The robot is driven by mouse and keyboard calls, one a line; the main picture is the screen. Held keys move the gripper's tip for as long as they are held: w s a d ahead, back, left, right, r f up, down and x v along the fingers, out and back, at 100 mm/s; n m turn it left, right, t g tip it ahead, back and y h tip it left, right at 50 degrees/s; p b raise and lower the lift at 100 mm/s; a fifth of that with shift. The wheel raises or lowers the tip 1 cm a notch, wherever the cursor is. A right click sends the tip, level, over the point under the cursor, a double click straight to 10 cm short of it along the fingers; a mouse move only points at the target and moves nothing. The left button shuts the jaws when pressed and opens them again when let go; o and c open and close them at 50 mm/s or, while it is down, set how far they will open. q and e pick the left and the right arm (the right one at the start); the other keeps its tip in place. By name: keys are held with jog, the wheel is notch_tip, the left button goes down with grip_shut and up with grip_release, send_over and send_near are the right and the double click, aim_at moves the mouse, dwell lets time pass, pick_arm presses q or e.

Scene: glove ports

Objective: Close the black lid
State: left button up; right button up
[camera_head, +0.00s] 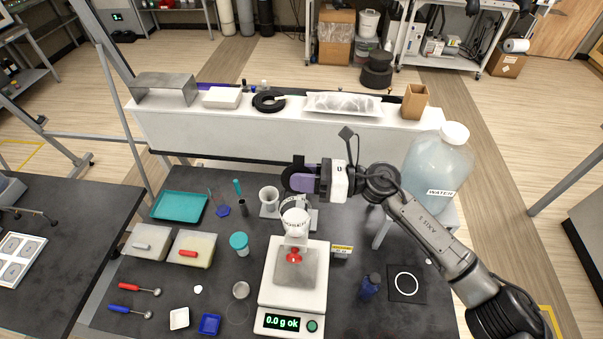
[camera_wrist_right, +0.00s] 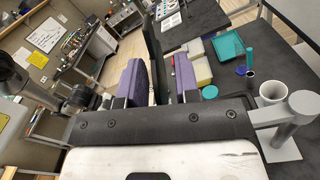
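My right gripper (camera_head: 297,180) has purple finger pads and reaches in from the right above the scale. In the right wrist view its two fingers (camera_wrist_right: 160,80) stand apart with a dark upright panel between them, which looks like the black lid (camera_wrist_right: 152,45). I cannot tell whether the pads touch it. In the head view a dark piece (camera_head: 290,176) shows at the fingers, partly hidden by them, above a white labelled container (camera_head: 295,220) with a clear rim. My left gripper is not in view.
The scale (camera_head: 292,296) reads 0.0 g, with a red object on its pan. A large water jug (camera_head: 440,160) stands to the right. Trays and spoons lie left.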

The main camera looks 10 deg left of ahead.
grip_shut()
dwell(0.3)
dwell(0.3)
